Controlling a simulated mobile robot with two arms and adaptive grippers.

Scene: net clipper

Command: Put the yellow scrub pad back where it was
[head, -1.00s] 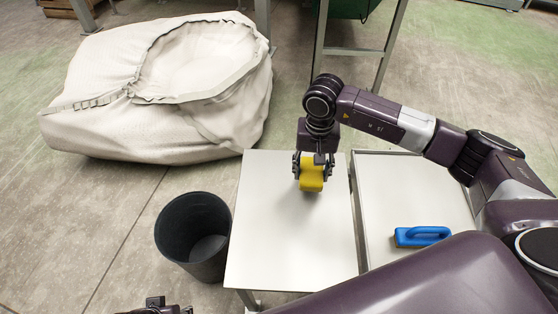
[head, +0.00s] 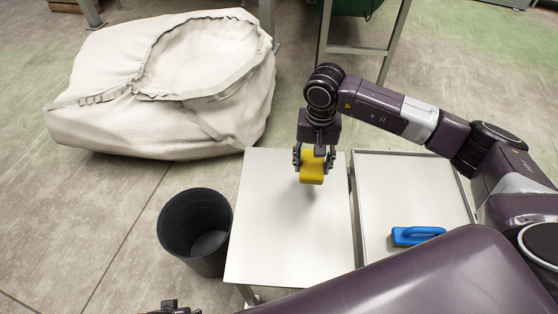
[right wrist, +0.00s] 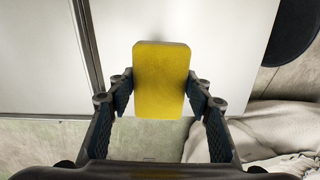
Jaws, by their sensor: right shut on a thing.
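The yellow scrub pad (head: 311,170) is held between the fingers of my right gripper (head: 314,158), above the far part of the white table (head: 285,235). A soft shadow lies on the table below it. In the right wrist view the pad (right wrist: 161,80) is gripped by its two long sides, one finger on each, with the white tabletop (right wrist: 225,35) behind it. My left gripper (head: 172,308) shows only as a small part at the bottom edge of the head view, and its fingers cannot be made out.
A dark bin (head: 195,230) stands left of the white table. A large pale sack (head: 165,85) lies at the back left. Most of the white tabletop is bare.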

